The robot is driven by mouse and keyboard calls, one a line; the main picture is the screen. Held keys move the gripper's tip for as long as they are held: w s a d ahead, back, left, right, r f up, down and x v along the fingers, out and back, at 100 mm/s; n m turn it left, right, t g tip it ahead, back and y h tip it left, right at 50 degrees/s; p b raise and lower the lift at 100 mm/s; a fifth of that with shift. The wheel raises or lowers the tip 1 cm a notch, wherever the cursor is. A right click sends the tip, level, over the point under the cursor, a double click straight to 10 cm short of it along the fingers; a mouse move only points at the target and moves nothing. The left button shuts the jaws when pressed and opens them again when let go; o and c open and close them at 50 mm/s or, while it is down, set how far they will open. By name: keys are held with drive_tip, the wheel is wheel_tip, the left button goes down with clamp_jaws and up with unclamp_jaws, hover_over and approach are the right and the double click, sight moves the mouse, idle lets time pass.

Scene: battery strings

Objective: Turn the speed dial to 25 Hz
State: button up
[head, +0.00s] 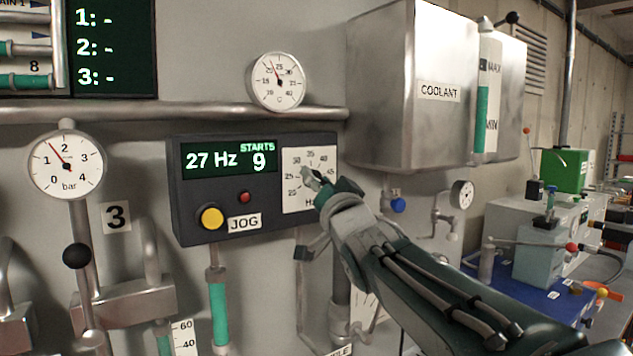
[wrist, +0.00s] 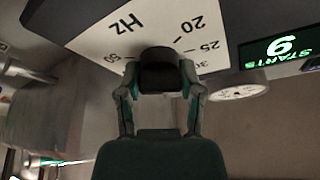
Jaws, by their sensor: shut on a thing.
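The speed dial's white scale plate (head: 323,158) is on the right of a dark control box (head: 247,243), with numbers around it and Hz at its lower right. The green display (head: 214,158) on the box reads 27 Hz and STARTS 9. My gripper (head: 314,180) reaches the plate from the lower right and is shut on the dial knob, which it mostly hides. In the wrist view my gripper (wrist: 162,88) has its fingers around the dark knob (wrist: 160,68), in front of the scale plate (wrist: 115,38). The knob's pointer cannot be made out.
A yellow button (head: 212,218), a small red button (head: 244,197) and a JOG label are on the box, left of the dial. A steel pipe (head: 200,111) runs above it. The coolant tank (head: 392,90) juts out at the upper right, above my arm.

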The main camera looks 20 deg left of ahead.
drive_tip(key=shift+w+f+n+g+y, duration=0.15)
drive_tip(key=shift+n+y, duration=0.3)
drive_tip(key=shift+n, duration=0.6)
drive_tip(key=shift+s+r+n+g+y, duration=0.1)
drive_tip(key=shift+n+g+y, duration=0.25)
drive_tip(key=shift+n, duration=1)
drive_tip(key=o, duration=1.1)
drive_tip(key=shift+o, duration=0.2)
drive_tip(key=v, duration=1.2)
drive_tip(key=shift+w+f, duration=0.15)
